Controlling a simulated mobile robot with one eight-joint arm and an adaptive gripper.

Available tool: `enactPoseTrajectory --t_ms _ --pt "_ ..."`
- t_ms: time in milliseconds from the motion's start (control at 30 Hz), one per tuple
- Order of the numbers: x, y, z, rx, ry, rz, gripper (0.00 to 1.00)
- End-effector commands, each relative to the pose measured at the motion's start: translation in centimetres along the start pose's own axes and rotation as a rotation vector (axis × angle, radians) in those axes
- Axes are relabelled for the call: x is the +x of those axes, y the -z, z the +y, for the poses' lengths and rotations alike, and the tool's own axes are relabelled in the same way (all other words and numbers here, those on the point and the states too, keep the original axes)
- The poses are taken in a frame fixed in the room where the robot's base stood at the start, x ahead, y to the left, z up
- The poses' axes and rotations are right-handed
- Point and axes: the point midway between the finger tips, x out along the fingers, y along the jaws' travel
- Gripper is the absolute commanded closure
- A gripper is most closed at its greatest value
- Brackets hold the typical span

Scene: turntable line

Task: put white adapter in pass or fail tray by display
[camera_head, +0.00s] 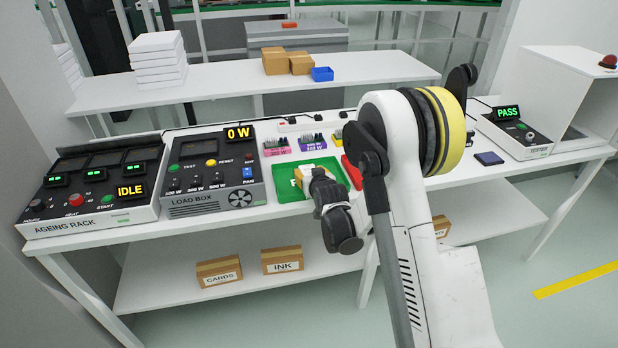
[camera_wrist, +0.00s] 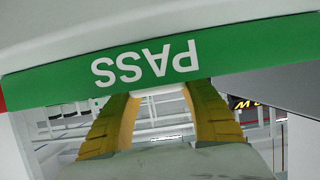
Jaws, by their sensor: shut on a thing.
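My gripper (camera_head: 312,172) is over the green pass tray (camera_head: 284,188), low and close to it. In the wrist view, my gripper's two yellow fingers (camera_wrist: 160,98) are shut on the white adapter, of which only a pale strip (camera_wrist: 160,90) shows between the tips. The adapter is hard to make out in the head view. The green pass tray's "PASS" label (camera_wrist: 145,64) shows upside down in the wrist view. Whether the adapter touches the tray cannot be told. The red fail tray (camera_head: 352,172) is just right of the green one, partly hidden by my arm. The display (camera_head: 507,112) reads PASS.
The load box (camera_head: 212,175) reading 0 W and the ageing rack (camera_head: 90,190) reading IDLE stand to the left. Small coloured holders (camera_head: 312,143) with plugs stand behind the trays. A dark blue pad (camera_head: 489,158) lies to the right. Boxes stand on the lower shelf.

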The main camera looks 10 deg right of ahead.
Motion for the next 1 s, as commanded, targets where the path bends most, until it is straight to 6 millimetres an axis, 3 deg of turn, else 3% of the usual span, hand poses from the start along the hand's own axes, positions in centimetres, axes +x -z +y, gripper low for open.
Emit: enactPoseTrajectory --t_ms 267,300,367,733,867,1000 --pt "0.0 0.0 0.0 0.0 0.0 0.001 0.91" --pt "0.0 -0.1 0.0 0.0 0.0 0.0 0.49" --pt "0.0 -0.1 0.0 0.0 0.0 0.0 0.32" --pt "-0.2 0.2 0.0 0.0 0.0 0.0 0.32" --pt "-2.1 0.4 0.0 0.0 0.0 0.0 0.32" --pt "-5.4 0.5 0.0 0.0 0.0 0.0 0.32"
